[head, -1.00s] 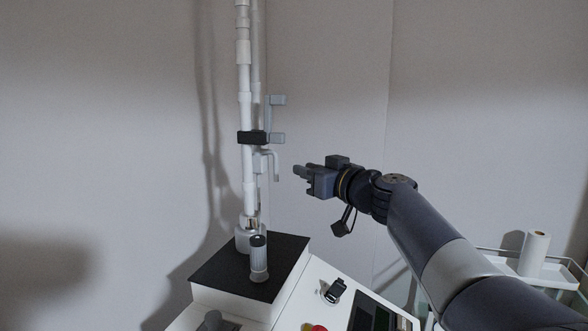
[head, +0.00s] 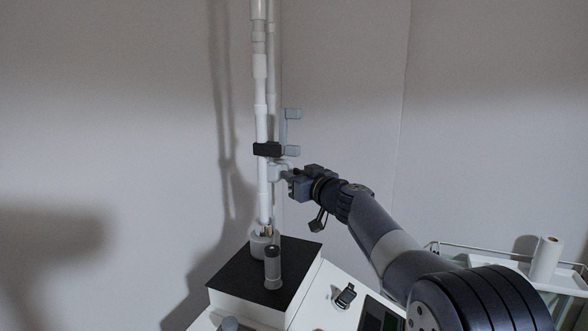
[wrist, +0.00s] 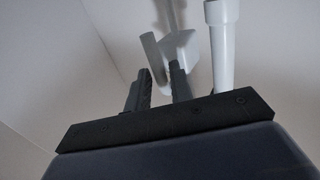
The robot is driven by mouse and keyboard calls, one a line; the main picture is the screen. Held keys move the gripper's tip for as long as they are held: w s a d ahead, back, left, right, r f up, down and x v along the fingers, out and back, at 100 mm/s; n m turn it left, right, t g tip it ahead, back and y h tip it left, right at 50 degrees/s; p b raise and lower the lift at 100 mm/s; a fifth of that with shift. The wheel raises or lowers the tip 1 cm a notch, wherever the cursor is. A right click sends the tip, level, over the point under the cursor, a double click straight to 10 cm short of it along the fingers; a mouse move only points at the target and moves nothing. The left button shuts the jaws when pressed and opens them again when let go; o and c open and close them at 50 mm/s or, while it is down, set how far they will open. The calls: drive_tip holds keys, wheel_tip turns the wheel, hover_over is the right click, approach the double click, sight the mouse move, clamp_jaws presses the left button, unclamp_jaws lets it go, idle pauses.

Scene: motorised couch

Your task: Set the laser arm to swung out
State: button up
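The laser arm (head: 261,125) is a tall white jointed tube standing on the console's black top. A black clamp (head: 267,149) sits around it at mid-height. A light grey bent handle (head: 279,170) sticks out to the right just below the clamp. My gripper (head: 291,183) is at the free end of this handle, coming from the right. In the wrist view two dark fingers (wrist: 160,83) stand apart, with a grey rod (wrist: 152,52) just beyond and between their tips. Contact with it cannot be told. A white tube (wrist: 221,50) shows right of the fingers.
A key-like black switch (head: 345,295) is on the console. A white cart (head: 560,279) with a paper roll (head: 545,259) stands at the right. Grey brackets (head: 291,132) jut out above the handle.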

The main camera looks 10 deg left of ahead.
drive_tip(key=shift+a, duration=0.1)
clamp_jaws()
idle(0.5)
